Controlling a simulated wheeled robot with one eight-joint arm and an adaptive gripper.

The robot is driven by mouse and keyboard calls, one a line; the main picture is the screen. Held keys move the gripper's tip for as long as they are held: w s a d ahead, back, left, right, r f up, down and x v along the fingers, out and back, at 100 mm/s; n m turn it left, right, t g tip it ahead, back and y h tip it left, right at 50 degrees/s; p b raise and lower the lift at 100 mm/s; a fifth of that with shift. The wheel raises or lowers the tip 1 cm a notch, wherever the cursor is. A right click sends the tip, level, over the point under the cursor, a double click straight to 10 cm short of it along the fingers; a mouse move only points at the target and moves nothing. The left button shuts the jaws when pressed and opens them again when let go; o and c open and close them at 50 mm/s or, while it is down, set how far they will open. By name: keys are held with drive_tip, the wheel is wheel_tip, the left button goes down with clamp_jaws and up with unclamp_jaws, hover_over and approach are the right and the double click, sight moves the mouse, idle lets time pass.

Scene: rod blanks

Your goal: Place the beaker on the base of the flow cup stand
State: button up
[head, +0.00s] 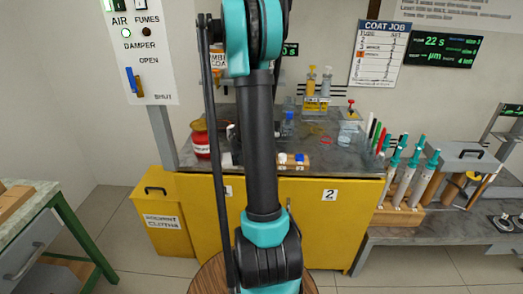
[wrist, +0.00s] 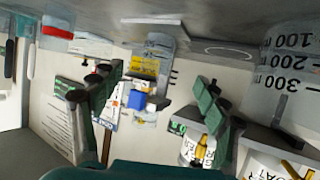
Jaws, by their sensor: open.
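A clear beaker (wrist: 290,60) with dark graduation marks fills the upper right of the wrist view, close to the camera, and is cut off by the frame edge. It appears inverted there, as that view is upside down. My gripper (wrist: 158,90) is open, with its two green-padded fingers apart. The beaker is to the right of both fingers, not between them. In the head view my arm covers the middle of the bench and hides my gripper. I cannot make out the flow cup stand or its base with certainty in either view.
The grey bench top (head: 335,160) holds a red-labelled can (head: 201,141), a blue bottle (head: 288,124) and a red-knobbed jar (head: 350,130). A blue-capped clear bottle (wrist: 138,99) shows beyond my fingers. A rack of teal-topped tubes (head: 400,215) stands at the right. Floor shows at front left.

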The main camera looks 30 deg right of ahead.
drive_tip(key=s+a+n+y, duration=0.1)
drive_tip(key=s+a, duration=0.2)
drive_tip(key=a, duration=0.1)
drive_tip(key=s+a+f+n+y, duration=0.1)
drive_tip(key=s+a+n+y, duration=0.1)
drive_tip(key=a, duration=0.3)
drive_tip(key=s+a+n+y, duration=0.1)
drive_tip(key=s+a+y, duration=0.1)
drive_tip(key=s+a, duration=0.2)
drive_tip(key=shift+a+f+n+g, duration=0.3)
drive_tip(key=shift+a+f, duration=0.05)
drive_tip(key=shift+a, duration=0.35)
drive_tip(key=s+a+f+n+y, duration=0.2)
drive_tip(key=s+a+n+y, duration=0.1)
drive_tip(key=s+a, duration=0.4)
drive_tip(key=s+a+f+n+g+y, duration=0.1)
drive_tip(key=s+a+f+n+y, duration=0.1)
drive_tip(key=s+a, duration=0.5)
drive_tip(key=a+n+y, duration=0.1)
drive_tip(key=a+n, duration=0.1)
drive_tip(key=a, duration=0.2)
drive_tip(key=shift+s+f+g+y, duration=0.15)
drive_tip(key=shift+f+g+y, duration=0.05)
drive_tip(key=shift+g+y, duration=0.1)
